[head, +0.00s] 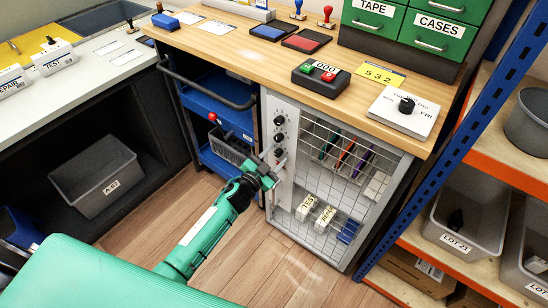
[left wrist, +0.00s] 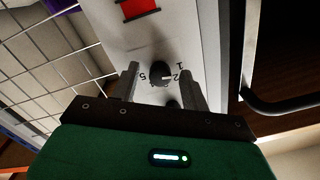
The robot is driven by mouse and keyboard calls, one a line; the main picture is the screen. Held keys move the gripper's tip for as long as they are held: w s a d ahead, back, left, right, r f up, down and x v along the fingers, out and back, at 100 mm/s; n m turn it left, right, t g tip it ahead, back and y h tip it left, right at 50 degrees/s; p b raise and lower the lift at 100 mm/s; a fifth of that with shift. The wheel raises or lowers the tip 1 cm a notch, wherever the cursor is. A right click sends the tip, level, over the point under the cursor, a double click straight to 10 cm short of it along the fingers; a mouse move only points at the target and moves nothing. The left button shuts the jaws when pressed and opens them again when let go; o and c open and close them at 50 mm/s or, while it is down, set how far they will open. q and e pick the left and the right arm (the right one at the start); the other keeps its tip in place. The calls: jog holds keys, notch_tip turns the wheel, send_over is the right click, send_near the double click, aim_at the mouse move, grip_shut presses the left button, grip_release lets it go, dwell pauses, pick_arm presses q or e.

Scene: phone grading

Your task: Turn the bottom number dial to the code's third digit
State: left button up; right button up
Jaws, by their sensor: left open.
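The bottom number dial (left wrist: 160,73) is a black knob on the pale panel (left wrist: 112,35) of the cabinet. In the left wrist view the digits 5, 1 and 2 show around it, and its white mark appears to point toward the 2. My left gripper (left wrist: 158,76) is open, with one finger on each side of this dial; I cannot tell whether they touch it. In the head view my left gripper (head: 273,162) is at the panel below the upper dials (head: 279,121). The yellow code card (head: 380,75) on the worktop reads 532. My right gripper is not in view.
The wire grid door (head: 335,195) stands beside the panel, with phones and labelled boxes behind it. A blue trolley (head: 215,100) with a dark handle is to the left. A red part (left wrist: 138,8) sits on the panel. The wooden floor (head: 150,220) is clear.

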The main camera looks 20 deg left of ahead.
pick_arm(q)
jog(key=c, duration=0.9)
jog(key=shift+c, duration=0.5)
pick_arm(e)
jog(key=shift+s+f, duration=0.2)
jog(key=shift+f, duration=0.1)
pick_arm(q)
jog(key=shift+m, duration=0.4)
jog(key=m+b, duration=0.1)
jog(key=m, duration=0.2)
jog(key=shift+m, duration=0.3)
jog(key=shift+m+b, duration=0.35)
jog(key=shift+m, duration=1.55)
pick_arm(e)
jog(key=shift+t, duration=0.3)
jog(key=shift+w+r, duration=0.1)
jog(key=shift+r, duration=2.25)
